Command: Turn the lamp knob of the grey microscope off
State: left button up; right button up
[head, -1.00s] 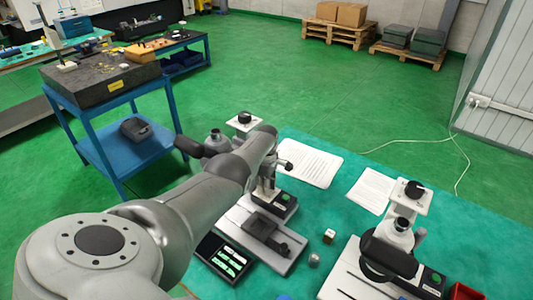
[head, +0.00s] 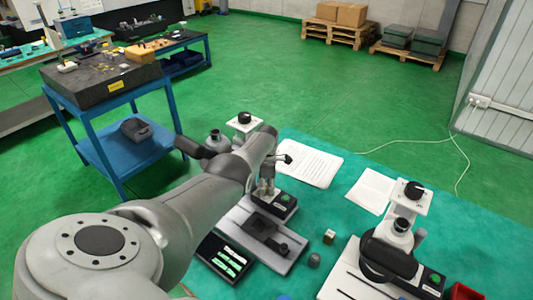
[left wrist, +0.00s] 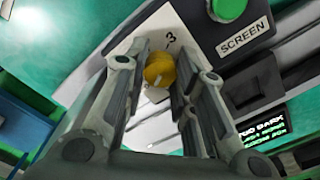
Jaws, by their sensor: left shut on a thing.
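The microscope (head: 238,122) on the left of the bench has a grey base and is partly hidden behind my left arm. My left gripper (head: 265,188) is at the black box with a green button (head: 285,199) on this microscope. In the left wrist view, a yellow knob (left wrist: 160,70) sits between the two fingers of the left gripper (left wrist: 165,62), which is shut on it. A pale plate marked "3" (left wrist: 171,38) is behind the knob. A green button (left wrist: 228,8) labelled "SCREEN" is to the right. My right gripper is not in view.
A second microscope (head: 400,226) stands on the right, with a red bin (head: 463,292) beside it. Paper sheets (head: 308,163) lie behind. A blue trolley (head: 125,155) stands at left.

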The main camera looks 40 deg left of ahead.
pick_arm(q)
jog(key=shift+w+a+r, duration=0.1)
jog(key=shift+w+r, duration=0.05)
jog(key=o, duration=0.9)
jog(key=shift+o, duration=0.8)
jog(key=shift+r, duration=3.65)
